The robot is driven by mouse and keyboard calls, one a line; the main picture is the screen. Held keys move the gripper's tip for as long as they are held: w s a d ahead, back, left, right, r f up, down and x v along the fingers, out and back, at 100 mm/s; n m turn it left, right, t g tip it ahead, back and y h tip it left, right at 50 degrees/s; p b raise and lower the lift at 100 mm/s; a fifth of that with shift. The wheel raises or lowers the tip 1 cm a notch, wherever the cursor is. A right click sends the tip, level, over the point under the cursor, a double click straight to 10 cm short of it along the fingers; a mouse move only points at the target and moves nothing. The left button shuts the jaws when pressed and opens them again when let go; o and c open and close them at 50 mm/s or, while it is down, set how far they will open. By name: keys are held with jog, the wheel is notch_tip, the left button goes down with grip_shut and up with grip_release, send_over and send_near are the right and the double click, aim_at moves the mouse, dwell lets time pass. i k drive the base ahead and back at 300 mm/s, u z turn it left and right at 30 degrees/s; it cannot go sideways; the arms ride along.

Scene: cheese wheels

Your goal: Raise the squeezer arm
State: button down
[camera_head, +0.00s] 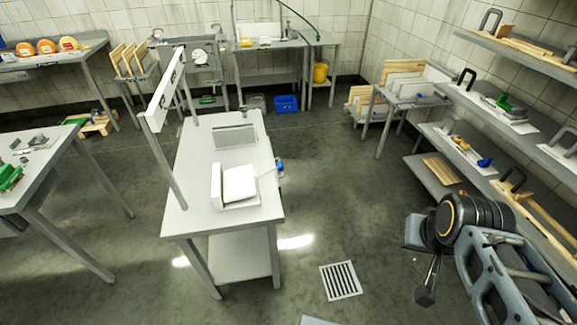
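No part in view can be identified for certain as the squeezer arm. A white device (238,184) stands on the near half of the grey central table (186,190). It has an upright block at its left and a tilted white plate. A blue part (279,167) shows at the table's right edge. My gripper (426,292) hangs at the lower right over the floor, well right of the table and touching nothing visible. Its fingers are too small and dark to tell whether they are open or shut.
A white beam (165,92) on metal posts rises along the central table's left side. Wall shelves (500,128) with several boards and black-handled tools stand right of my arm. Another table (36,165) is at left. Open floor with a drain grate (341,280) lies between table and arm.

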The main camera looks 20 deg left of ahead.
aim_at(239, 183)
jog(key=i, duration=0.95)
jog(key=u, duration=1.85)
